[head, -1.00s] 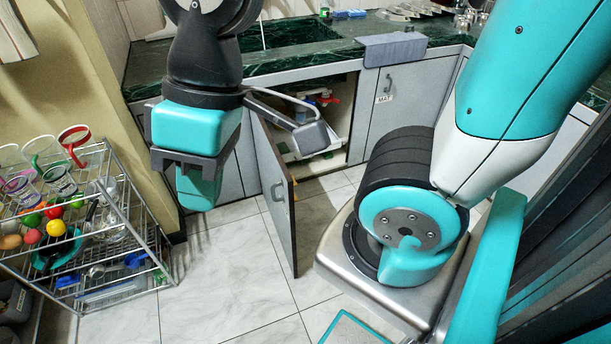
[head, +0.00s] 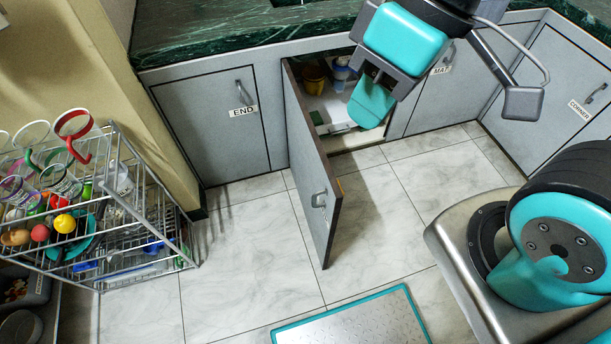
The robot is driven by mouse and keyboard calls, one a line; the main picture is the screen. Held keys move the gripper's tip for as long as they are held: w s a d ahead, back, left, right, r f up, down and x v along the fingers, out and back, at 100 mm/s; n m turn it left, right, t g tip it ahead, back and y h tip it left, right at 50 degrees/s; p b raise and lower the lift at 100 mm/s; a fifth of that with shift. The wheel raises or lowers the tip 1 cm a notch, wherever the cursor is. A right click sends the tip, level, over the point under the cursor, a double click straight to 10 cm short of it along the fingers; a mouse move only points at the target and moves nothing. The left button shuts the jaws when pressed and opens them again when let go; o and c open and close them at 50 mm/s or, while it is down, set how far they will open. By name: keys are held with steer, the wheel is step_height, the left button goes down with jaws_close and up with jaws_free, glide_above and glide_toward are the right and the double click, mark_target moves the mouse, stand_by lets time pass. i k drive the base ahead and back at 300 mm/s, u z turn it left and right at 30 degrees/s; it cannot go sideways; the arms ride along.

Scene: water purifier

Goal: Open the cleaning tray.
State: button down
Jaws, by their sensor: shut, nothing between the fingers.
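My gripper (head: 372,103), with teal fingers pointing down, is shut and empty. It appears in front of the right part of an open lower cabinet in the head view. The cabinet door (head: 313,165) stands swung out toward me, with its handle on the left face. Inside are a white tray-like surface (head: 318,103), a yellow container (head: 314,78) and a blue-and-white item (head: 341,72). I cannot tell for sure which part is the cleaning tray. My gripper and arm hide the right part of the inside.
A wire rack (head: 125,215) with mugs and food stands at left. Closed doors labelled END (head: 215,130), MAT (head: 428,95) and CORNER (head: 555,85) flank the opening under a green marble counter (head: 230,35). Tiled floor (head: 245,250) is clear around the open door.

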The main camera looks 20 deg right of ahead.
mark_target(331, 106)
steer(key=z, duration=0.4)
steer(key=k, duration=0.65)
steer(key=z, duration=0.6)
steer(key=i, duration=0.5)
steer(key=z, duration=0.75)
steer(key=i, duration=0.75)
steer(key=u, duration=0.6)
steer(key=i, duration=0.6)
steer(key=u, duration=0.6)
